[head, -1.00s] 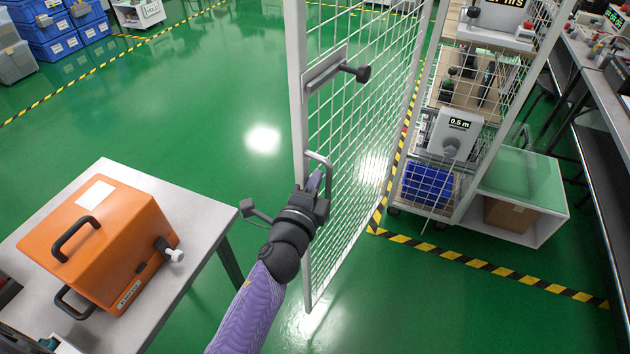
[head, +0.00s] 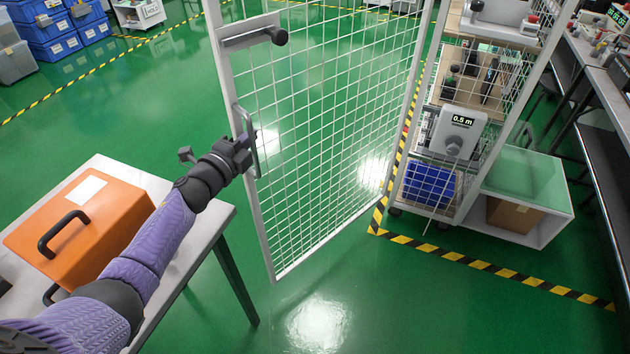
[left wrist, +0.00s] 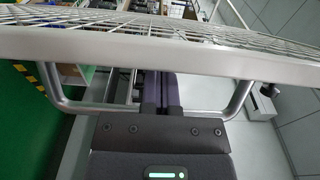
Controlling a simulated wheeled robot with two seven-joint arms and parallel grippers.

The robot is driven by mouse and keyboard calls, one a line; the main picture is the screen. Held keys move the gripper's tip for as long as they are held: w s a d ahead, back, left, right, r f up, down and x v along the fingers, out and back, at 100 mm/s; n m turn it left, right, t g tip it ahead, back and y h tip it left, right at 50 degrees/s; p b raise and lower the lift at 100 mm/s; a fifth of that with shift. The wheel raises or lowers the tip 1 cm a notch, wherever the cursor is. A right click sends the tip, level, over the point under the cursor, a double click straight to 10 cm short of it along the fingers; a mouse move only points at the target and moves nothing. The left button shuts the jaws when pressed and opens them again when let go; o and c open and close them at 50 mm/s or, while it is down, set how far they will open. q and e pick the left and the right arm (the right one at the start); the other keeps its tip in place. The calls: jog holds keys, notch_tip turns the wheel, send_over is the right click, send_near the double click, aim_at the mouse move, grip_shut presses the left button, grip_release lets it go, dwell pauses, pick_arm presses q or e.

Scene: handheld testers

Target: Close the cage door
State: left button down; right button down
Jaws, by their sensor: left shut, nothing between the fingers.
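The cage door (head: 330,130), a white frame with wire mesh, stands ajar, its free edge swung out to the left of the cage (head: 482,110). A grey U-shaped handle (head: 252,135) is on its free-edge post, below a latch with a black knob (head: 279,36). My left gripper (head: 243,157) is at this handle. In the left wrist view its closed fingers (left wrist: 162,92) lie within the loop of the handle (left wrist: 238,98), close to the door's frame bar (left wrist: 160,46). Nothing shows between them. My right gripper is out of view.
An orange case (head: 85,230) sits on a grey table (head: 222,215) at lower left, under my left arm. Yellow-black floor tape (head: 480,263) runs before the cage. A workbench (head: 600,90) stands at right. Green floor in front of the door is clear.

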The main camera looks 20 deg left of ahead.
pick_arm(q)
jog(key=shift+w+a+r, duration=0.1)
jog(key=shift+a, duration=0.3)
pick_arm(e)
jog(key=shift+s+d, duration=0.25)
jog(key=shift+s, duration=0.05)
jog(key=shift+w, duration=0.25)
